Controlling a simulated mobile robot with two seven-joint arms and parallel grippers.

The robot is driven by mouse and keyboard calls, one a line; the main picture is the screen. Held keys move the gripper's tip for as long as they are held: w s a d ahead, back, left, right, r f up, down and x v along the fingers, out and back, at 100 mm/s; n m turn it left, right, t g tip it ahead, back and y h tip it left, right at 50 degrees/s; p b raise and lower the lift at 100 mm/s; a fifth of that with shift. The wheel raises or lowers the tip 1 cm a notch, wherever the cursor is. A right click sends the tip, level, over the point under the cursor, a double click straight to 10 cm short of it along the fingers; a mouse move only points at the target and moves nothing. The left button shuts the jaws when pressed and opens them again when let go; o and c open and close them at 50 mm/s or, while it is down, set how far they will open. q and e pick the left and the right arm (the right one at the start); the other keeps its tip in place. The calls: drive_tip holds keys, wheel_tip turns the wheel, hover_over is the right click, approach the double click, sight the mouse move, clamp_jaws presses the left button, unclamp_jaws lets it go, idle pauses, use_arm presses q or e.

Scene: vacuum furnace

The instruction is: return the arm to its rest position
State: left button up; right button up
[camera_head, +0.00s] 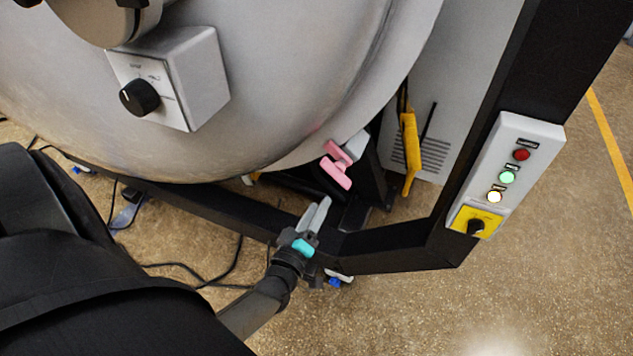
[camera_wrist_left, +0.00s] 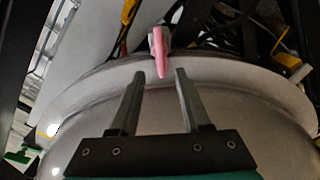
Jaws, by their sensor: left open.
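My left arm (camera_head: 262,305) comes in from the lower left in the head view. Its gripper (camera_head: 318,212) is in front of the lower frame, below and left of a pink handle (camera_head: 338,165) at the vessel's rim. In the left wrist view the two fingers (camera_wrist_left: 159,76) are apart with nothing between them. The pink handle (camera_wrist_left: 160,52) shows just beyond the fingertips there, and I see no contact. My right gripper is not in view.
The big grey furnace vessel (camera_head: 270,80) fills the upper left, with a knob box (camera_head: 185,80) on it. A black frame (camera_head: 400,247) runs below. A control panel (camera_head: 515,160) with lit lamps stands at right. Cables lie on the floor. Open floor (camera_head: 560,290) is at lower right.

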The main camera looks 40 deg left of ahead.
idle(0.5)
use_arm(q)
drive_tip(key=s+d+f+m+g+h, duration=0.25)
drive_tip(key=s+f+m, duration=0.2)
drive_tip(key=f, duration=0.45)
drive_tip(key=s+d+f+m+g+h, duration=0.25)
drive_tip(key=s+f+g, duration=0.2)
drive_tip(key=f, duration=0.45)
drive_tip(key=s+f+m+g, duration=0.4)
drive_tip(key=s+f, duration=0.2)
drive_tip(key=s, duration=0.4)
drive_tip(key=s+f+m+g+y+p, duration=0.1)
drive_tip(key=s+f+m+g, duration=0.3)
drive_tip(key=s, duration=0.7)
drive_tip(key=shift+d+f+p, duration=0.15)
drive_tip(key=shift+f+p, duration=0.15)
drive_tip(key=shift+f, duration=0.65)
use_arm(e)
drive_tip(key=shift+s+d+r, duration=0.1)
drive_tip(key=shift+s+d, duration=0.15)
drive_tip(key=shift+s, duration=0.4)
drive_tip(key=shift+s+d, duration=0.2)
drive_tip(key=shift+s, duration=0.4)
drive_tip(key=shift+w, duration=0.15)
